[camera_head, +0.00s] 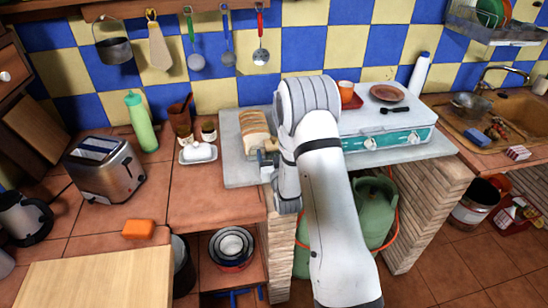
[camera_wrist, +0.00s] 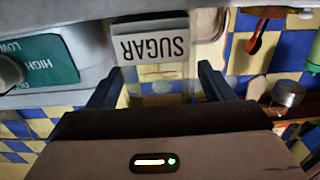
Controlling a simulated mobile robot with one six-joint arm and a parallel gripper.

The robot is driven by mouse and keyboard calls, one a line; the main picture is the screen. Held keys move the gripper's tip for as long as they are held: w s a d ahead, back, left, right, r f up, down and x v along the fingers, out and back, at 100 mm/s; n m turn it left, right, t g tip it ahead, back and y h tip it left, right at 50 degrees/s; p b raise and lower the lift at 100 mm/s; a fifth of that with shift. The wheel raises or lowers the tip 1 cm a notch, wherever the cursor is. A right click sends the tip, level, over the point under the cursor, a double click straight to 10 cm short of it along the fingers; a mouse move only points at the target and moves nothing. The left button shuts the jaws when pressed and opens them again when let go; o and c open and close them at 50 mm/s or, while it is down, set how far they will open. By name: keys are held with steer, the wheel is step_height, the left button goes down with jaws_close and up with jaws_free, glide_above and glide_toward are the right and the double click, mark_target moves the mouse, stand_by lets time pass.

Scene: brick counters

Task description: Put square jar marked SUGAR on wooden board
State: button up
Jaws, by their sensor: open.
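The square jar marked SUGAR (camera_wrist: 152,48) shows upside down at the top of the wrist view, its white label facing the camera. My gripper (camera_wrist: 158,78) is open, with one dark finger on each side of the jar in that picture. I cannot tell how far the jar reaches between the fingers or whether they touch it. In the head view, my gripper (camera_head: 267,160) is partly hidden by my arm at the grey slab beside the bread. I do not make out the jar there. The wooden board (camera_head: 95,280) lies at the bottom left, bare.
Sliced bread (camera_head: 255,131) stands close by my gripper. The stove (camera_head: 385,128) carries a cup and plate. A butter dish (camera_head: 198,153), toaster (camera_head: 104,168), green bottle (camera_head: 141,122) and orange sponge (camera_head: 138,229) stand on the left counter. Utensils hang along the wall.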

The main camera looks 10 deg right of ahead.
steer(key=shift+r, duration=0.2)
steer(key=s+b, duration=0.3)
steer(key=s, duration=0.9)
steer(key=s+r+g, duration=0.3)
steer(key=r+g, duration=0.4)
steer(key=s+r+g, duration=0.3)
steer(key=s+g, duration=0.1)
steer(key=s, duration=0.7)
steer(key=s+r+g, duration=0.4)
steer(key=s, duration=0.8)
steer(key=shift+r, duration=0.3)
steer(key=shift+s+d, duration=0.1)
